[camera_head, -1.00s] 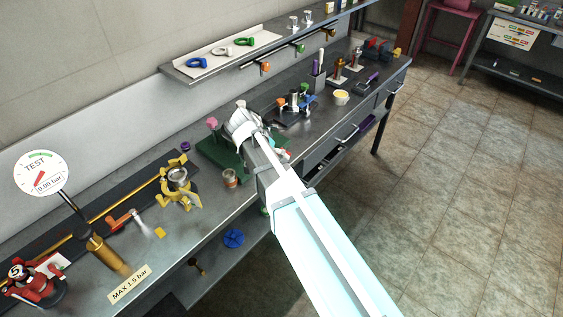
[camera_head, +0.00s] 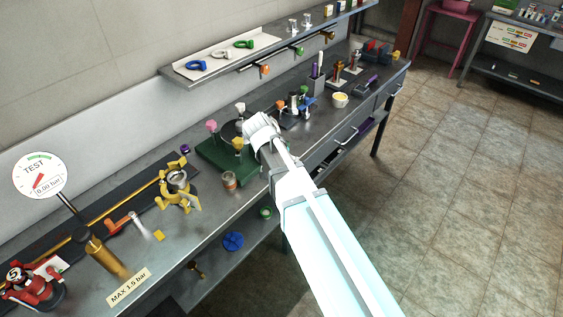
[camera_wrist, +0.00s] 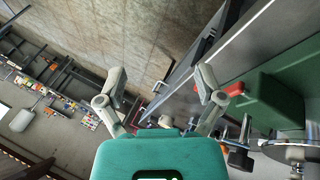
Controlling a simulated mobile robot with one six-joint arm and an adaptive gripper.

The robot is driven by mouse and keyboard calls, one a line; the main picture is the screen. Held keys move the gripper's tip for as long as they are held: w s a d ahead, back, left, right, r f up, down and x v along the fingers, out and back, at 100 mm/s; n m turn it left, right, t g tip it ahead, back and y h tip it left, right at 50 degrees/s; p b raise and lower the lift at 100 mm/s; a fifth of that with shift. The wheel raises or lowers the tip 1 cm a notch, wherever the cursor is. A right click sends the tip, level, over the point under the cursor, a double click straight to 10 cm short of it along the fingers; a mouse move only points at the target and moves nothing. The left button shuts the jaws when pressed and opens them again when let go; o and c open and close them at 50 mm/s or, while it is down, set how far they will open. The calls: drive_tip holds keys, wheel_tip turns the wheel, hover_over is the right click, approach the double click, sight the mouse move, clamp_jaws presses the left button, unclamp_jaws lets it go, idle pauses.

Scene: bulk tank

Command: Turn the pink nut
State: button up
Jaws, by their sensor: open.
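The pink nut (camera_head: 211,125) stands upright on a post at the back left of a green base (camera_head: 212,156) on the bench. A white nut (camera_head: 240,107) and a yellow nut (camera_head: 238,143) stand on the same base. My gripper (camera_wrist: 160,88) is open, its two fingers spread and empty in the wrist view. In the head view, my wrist is right of the green base and hides its right part; the fingers do not show there. A green block (camera_wrist: 272,102) with a red piece (camera_wrist: 235,89) appears beside the right finger; I cannot tell which part it is.
A copper-coloured jar (camera_head: 229,180) stands in front of the base, and a yellow clamp fitting (camera_head: 178,192) is to its left. A shelf (camera_head: 240,64) runs along the wall above. A blue-capped stand (camera_head: 305,100) lies beyond my wrist. The floor at right is clear.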

drive_tip(key=s+d+f+n+y, duration=0.1)
drive_tip(key=s+d+y, duration=0.1)
drive_tip(key=s+d, duration=0.3)
drive_tip(key=s+d+f+n+g+y, duration=0.1)
drive_tip(key=s+d, duration=0.4)
drive_tip(key=d, duration=0.5)
drive_tip(key=shift+d+n+y, duration=0.25)
drive_tip(key=shift+n+y, duration=0.55)
drive_tip(key=shift+y, duration=0.4)
drive_tip(key=shift+f, duration=0.1)
drive_tip(key=c, duration=0.4)
